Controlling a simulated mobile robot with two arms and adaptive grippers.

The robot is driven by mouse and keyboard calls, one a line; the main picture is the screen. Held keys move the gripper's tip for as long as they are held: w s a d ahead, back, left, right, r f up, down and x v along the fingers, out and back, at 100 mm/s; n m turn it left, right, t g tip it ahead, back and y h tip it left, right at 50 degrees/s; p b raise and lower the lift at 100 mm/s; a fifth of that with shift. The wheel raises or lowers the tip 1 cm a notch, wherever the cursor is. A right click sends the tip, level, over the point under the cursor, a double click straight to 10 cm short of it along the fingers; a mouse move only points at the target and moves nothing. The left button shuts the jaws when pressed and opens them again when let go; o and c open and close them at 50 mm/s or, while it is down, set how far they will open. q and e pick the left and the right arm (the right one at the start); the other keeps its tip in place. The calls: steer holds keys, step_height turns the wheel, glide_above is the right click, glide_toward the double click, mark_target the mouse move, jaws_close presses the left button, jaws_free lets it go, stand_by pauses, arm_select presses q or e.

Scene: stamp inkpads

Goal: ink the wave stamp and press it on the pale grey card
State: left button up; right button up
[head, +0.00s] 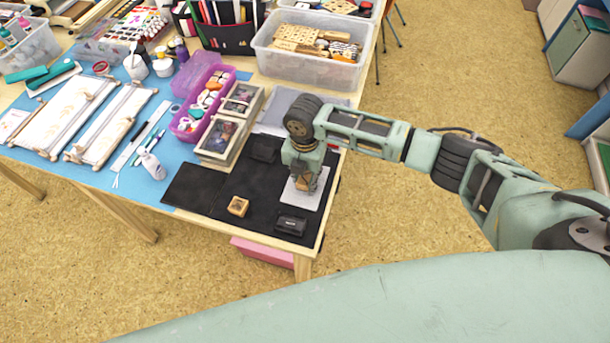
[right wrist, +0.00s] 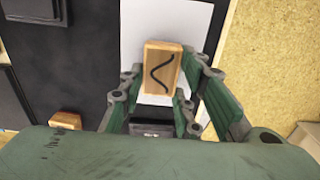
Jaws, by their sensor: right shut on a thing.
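The wave stamp (right wrist: 161,68) is a wooden block with a black wavy line on the face toward the wrist camera. My right gripper (right wrist: 163,78) is shut on it. The pale grey card (head: 314,198) lies on the dark mat near the table's right edge. In the right wrist view the card (right wrist: 140,35) shows behind the stamp. In the head view my right gripper (head: 303,177) points down over the card, with the stamp (head: 307,184) mostly hidden. I cannot tell whether the stamp touches the card. My left gripper is not in view.
A black inkpad (head: 291,225) lies in front of the card, and another dark pad (head: 263,149) lies behind. A second wooden stamp (head: 238,206) sits on the mat (head: 222,198), left of the card. Wooden boxes (head: 222,138) and a purple bin (head: 190,122) stand further left.

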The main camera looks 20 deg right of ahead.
steer(key=shift+f+b, duration=0.3)
steer(key=shift+f, duration=0.25)
stand_by(0.6)
steer(key=shift+s+f, duration=0.15)
stand_by(1.3)
steer(key=shift+r+p, duration=0.25)
steer(key=shift+p, duration=0.15)
steer(key=shift+r+p, duration=0.45)
steer(key=shift+p, duration=0.05)
steer(key=shift+r, duration=0.2)
step_height(320, 180, up, 5)
steer(key=p, duration=0.5)
steer(key=shift+r, duration=0.1)
stand_by(0.6)
